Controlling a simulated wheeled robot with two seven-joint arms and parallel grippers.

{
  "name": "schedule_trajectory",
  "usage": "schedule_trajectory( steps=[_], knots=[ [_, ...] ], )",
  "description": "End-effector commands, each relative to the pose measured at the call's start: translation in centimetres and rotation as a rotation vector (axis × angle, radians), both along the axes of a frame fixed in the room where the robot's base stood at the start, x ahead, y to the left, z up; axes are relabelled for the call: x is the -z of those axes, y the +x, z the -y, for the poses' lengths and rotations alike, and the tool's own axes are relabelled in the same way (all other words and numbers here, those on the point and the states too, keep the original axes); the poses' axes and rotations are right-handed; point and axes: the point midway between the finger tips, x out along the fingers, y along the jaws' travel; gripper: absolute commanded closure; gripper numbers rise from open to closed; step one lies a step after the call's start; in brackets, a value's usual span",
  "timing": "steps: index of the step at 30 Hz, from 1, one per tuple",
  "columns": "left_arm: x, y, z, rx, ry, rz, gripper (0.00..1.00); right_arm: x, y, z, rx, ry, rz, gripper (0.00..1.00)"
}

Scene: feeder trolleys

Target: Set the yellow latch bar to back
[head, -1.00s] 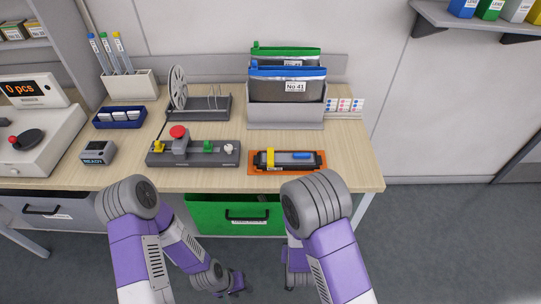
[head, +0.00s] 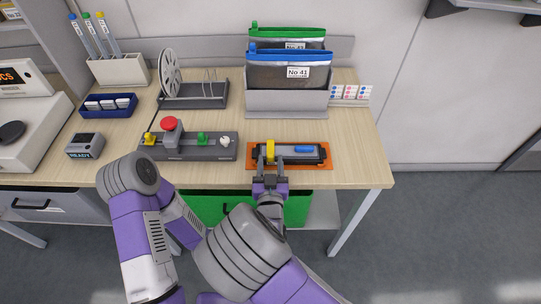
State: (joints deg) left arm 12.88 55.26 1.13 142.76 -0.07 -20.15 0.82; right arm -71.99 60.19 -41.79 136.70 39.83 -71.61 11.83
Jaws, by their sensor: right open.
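The yellow latch bar (head: 270,151) sits across the left part of a dark feeder with a blue piece (head: 304,149). The feeder lies on an orange mat (head: 326,165) near the table's front edge. My right gripper (head: 269,164) is open at the front edge of the feeder, its fingertips close to the near end of the bar. I cannot tell whether they touch it. My left arm comes in at the lower left, and its gripper is hidden behind my right arm.
A control block (head: 188,152) with a red button and several coloured knobs stands left of the feeder. A grey bin (head: 286,104) with pouches stands behind it. A green drawer (head: 297,211) is below the table edge. The tabletop right of the mat is clear.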

Motion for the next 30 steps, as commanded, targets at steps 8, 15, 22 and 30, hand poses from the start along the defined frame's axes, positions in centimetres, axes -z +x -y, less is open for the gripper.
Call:
schedule_trajectory(
  steps=[8,15,22,30],
  knots=[
    [0.3,0.1,0.0,0.0,0.0,0.001,0.57,0.1,2.6,0.1,0.001,-0.001,-0.002,0.53],
    [0.3,0.1,0.0,0.0,0.0,0.001,0.57,0.1,2.7,0.0,0.0,-0.001,-0.002,0.53],
    [0.3,0.1,0.0,0.0,0.0,0.001,0.57,0.1,2.7,0.0,0.0,-0.001,-0.002,0.85],
    [0.3,0.1,0.0,0.0,0.0,0.001,0.57,0.1,2.7,0.0,0.0,-0.001,-0.003,1.0]
  ],
)
